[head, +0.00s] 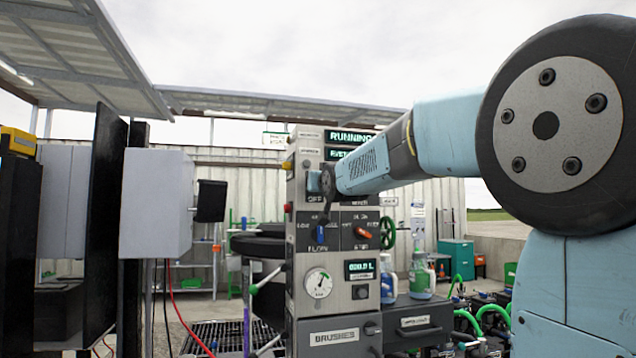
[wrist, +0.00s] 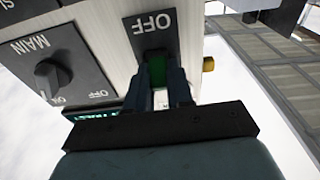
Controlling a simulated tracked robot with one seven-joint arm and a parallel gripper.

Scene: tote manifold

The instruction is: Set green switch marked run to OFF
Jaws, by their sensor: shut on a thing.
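The green switch (wrist: 156,70) shows between my fingers in the wrist view, below a black plate marked OFF (wrist: 148,28), which appears upside down. My gripper (wrist: 160,85) is shut on the switch, one dark finger on each side. The lower part of the switch and its RUN marking are hidden by my gripper. In the head view my gripper (head: 316,182) is at the upper left of the grey control panel (head: 300,238), and my arm hides the switch there. A green-lit display (head: 350,136) at the panel top reads RUNNING.
A black MAIN knob (wrist: 52,78) sits beside the switch in the wrist view. Lower on the panel are a blue knob (head: 320,236), an orange knob (head: 363,233) and a gauge (head: 318,283). A grey box (head: 157,203) stands left.

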